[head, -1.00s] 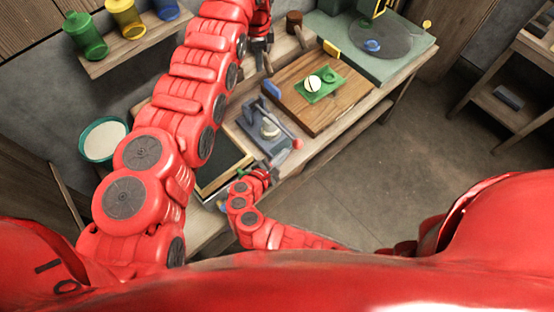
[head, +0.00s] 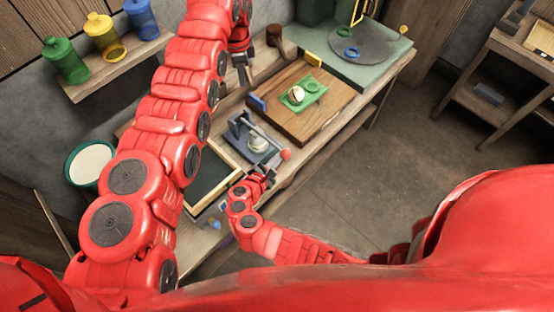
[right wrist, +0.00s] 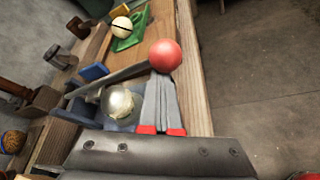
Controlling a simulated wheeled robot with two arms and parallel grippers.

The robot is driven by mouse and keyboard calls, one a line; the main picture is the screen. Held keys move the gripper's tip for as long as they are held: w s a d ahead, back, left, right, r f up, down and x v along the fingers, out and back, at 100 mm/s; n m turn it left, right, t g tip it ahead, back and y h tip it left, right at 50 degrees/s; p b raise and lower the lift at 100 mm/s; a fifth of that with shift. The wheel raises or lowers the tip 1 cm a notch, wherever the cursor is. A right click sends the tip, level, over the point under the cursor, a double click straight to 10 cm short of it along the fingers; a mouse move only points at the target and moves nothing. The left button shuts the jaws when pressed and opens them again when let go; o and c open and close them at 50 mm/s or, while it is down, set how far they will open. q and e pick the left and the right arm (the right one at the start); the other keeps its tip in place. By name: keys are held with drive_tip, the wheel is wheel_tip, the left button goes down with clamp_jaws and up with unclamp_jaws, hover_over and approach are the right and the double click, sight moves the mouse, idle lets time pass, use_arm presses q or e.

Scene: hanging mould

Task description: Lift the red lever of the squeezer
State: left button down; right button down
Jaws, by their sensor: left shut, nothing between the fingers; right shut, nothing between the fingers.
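The squeezer (head: 240,128) is a blue-grey press on the bench, with a pale metal dome (right wrist: 118,101). Its grey lever (right wrist: 105,81) slants across the dome and ends in a red ball knob (head: 286,154). The knob (right wrist: 165,55) also shows in the right wrist view. My right gripper (head: 268,173) is shut and empty at the bench's front edge. In the right wrist view its tips lie just below the knob; whether they touch it or sit under it, I cannot tell. My left gripper (head: 243,72) is shut and empty over the back of the bench, away from the squeezer.
A wooden board (head: 318,122) with a green tray (head: 313,98) lies behind the squeezer. A dark framed panel (head: 207,182) lies on its near side. A green table with a grey disc (head: 365,47) stands further back. The floor right of the bench is clear.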

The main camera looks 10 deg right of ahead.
use_arm(q)
drive_tip(key=shift+c, duration=1.9)
unclamp_jaws()
